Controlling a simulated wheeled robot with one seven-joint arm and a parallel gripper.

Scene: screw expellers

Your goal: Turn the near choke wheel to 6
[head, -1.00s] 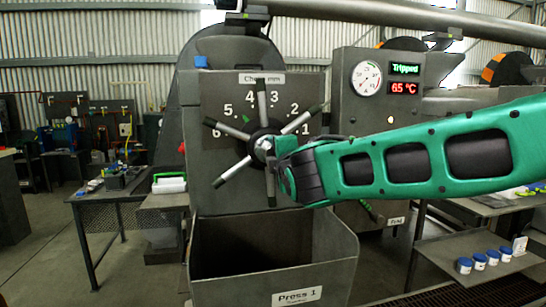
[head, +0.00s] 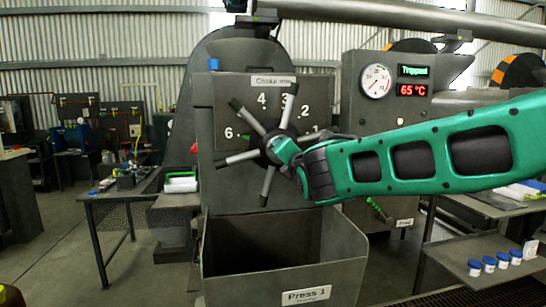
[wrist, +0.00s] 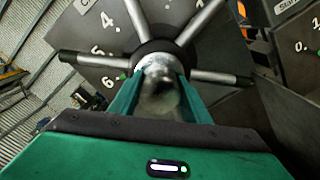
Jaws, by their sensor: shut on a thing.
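The near choke wheel (head: 269,186), with dark-tipped metal spokes around a dark hub, is on the grey front plate of Press 1. Its dial numbers run in an arc from 1 at right to 6 at left; a spoke covers 5. A small green pointer (head: 245,137) shows close to the 6 (head: 229,132), and in the wrist view it (wrist: 122,76) sits just beside the 6 (wrist: 108,80). My gripper (head: 290,152) is shut on the wheel's metal near the hub.
An open grey bin (head: 285,240) labelled Press 1 is below the wheel. A cabinet (head: 404,130) at right has a gauge and displays reading "Tripped" and "65 °C". A shelf (head: 470,262) with several blue-lidded jars is at lower right. A bench (head: 118,192) stands at left.

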